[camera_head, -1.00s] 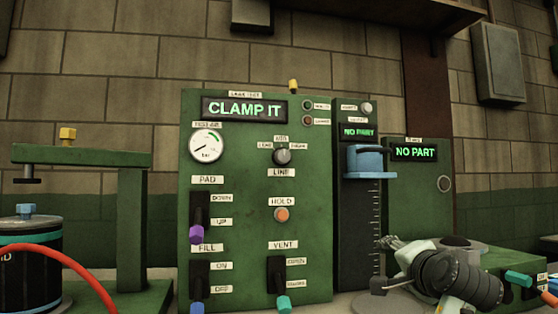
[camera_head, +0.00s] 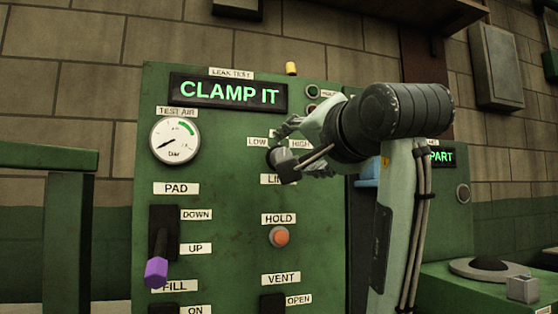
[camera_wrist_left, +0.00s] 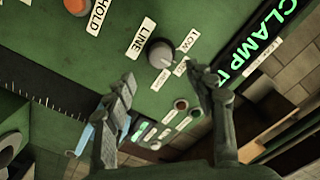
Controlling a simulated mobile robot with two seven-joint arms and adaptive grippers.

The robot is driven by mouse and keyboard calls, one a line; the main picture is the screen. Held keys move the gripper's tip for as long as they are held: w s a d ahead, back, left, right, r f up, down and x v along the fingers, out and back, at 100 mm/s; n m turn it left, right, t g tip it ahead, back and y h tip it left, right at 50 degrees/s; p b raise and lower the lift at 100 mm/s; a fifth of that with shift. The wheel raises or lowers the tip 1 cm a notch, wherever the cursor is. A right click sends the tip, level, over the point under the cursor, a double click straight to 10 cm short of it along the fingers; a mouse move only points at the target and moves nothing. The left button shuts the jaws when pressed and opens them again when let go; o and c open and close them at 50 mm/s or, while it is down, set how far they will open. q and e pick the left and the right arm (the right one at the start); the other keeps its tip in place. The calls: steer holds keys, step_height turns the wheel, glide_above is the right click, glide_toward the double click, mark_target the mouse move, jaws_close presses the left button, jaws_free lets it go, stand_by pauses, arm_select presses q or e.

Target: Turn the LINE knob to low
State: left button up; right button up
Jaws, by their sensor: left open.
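The LINE knob (camera_wrist_left: 160,52) is a round grey knob on the green panel (camera_head: 225,215). Its pale mark seems to face the middle label, between LOW (camera_wrist_left: 190,40) and HIGH. My left gripper (camera_head: 284,152) is right in front of it in the head view and largely hides it; the LOW label (camera_head: 257,142) shows at its left. In the wrist view my left gripper (camera_wrist_left: 163,86) is open and empty. Its two fingers reach toward the knob from either side, apart from it. I cannot tell the remaining depth. My right gripper is not in view.
The orange HOLD button (camera_head: 279,237) sits below the knob. The purple PAD lever (camera_head: 157,270) and a round gauge (camera_head: 175,140) are at the left. The CLAMP IT display (camera_head: 229,93) is above. My forearm covers the panel's right side.

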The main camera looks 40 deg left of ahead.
mark_target(284, 156)
arm_select(q)
steer(key=p+x, duration=0.1)
steer(key=x, duration=0.5)
steer(key=shift+w+a+r, duration=0.1)
steer(key=shift+a, duration=0.1)
steer(key=shift+w+a, duration=0.35)
steer(key=shift+a, duration=0.25)
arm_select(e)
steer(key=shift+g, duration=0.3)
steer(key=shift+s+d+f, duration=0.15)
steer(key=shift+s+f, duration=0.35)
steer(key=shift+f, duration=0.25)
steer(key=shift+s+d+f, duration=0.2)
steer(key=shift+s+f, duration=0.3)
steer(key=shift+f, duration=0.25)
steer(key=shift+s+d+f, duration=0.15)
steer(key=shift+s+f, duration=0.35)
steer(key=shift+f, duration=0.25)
arm_select(q)
steer(key=c, duration=1.2)
